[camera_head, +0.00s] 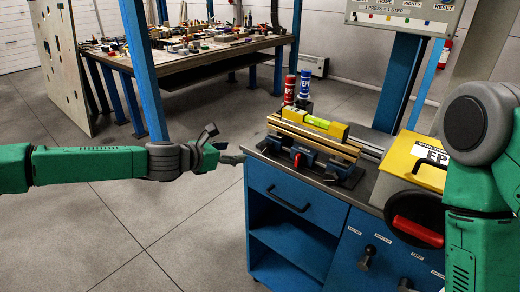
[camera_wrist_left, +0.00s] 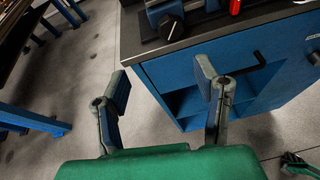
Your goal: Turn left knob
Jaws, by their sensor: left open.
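Two black knobs stick out of the blue cabinet's right front panel in the head view. The left knob (camera_head: 367,257) is higher, and the right knob (camera_head: 405,285) is partly cut off by the lower edge. Small labels sit near them, too small to read. My left gripper (camera_head: 222,146) is open and empty, left of the cabinet's worktop and well away from the knobs. In the left wrist view its open fingers (camera_wrist_left: 162,82) show against floor and cabinet.
The blue cabinet (camera_head: 290,212) has a drawer handle (camera_head: 288,199) and open shelves. A blue post (camera_head: 142,70) stands behind my left arm. Floor in front is clear.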

